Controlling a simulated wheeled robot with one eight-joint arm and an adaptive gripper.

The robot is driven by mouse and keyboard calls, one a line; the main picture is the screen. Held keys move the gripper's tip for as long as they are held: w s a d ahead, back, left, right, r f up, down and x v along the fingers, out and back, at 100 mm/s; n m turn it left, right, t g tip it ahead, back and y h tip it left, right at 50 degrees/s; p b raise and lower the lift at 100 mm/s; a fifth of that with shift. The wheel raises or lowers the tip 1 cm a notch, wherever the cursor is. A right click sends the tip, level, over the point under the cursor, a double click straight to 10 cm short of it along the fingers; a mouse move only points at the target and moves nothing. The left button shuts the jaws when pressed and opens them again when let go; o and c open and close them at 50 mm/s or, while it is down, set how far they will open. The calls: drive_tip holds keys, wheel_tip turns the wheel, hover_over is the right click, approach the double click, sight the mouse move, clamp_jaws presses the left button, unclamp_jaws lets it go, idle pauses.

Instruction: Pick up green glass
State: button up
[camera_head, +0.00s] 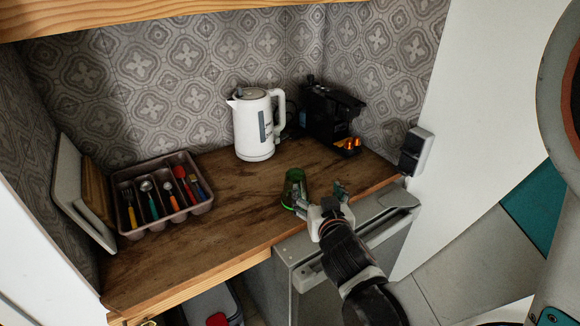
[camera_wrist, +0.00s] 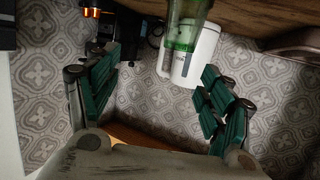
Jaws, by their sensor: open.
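A green transparent glass (camera_head: 294,187) stands upright on the wooden counter near its front edge. My gripper (camera_head: 320,198) is just right of and in front of the glass, with its jaws open and nothing held. In the wrist view the scene appears upside down. There the glass (camera_wrist: 187,24) is at the top, beyond the green-padded fingers of my gripper (camera_wrist: 160,88) and a little right of the middle between them. The upper edge of the picture cuts the glass off. Whether a finger touches it cannot be told.
A white kettle (camera_head: 255,125) stands behind the glass, with a black coffee machine (camera_head: 325,112) to its right. A cutlery tray (camera_head: 155,218) sits at the left by leaning boards (camera_head: 84,194). The wooden counter (camera_head: 235,205) is clear between tray and glass. An appliance (camera_head: 330,249) is below the edge.

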sight(298, 181)
drive_tip(key=shift+n+y, duration=0.3)
drive_tip(key=shift+n, duration=0.1)
drive_tip(key=w+a+f, duration=0.1)
drive_tip(key=w, duration=0.1)
drive_tip(key=w+a+f, duration=0.1)
drive_tip(key=w+a, duration=0.1)
drive_tip(key=w+a+f, duration=0.1)
drive_tip(key=w, duration=0.1)
drive_tip(key=shift+w+a+f, duration=0.15)
drive_tip(key=shift+w+a, duration=0.1)
drive_tip(key=shift+w, duration=0.05)
drive_tip(key=shift+d+b+x, duration=0.2)
drive_tip(key=shift+b+x, duration=1.05)
drive_tip(key=shift+x, duration=1.9)
drive_tip(key=c, duration=1.3)
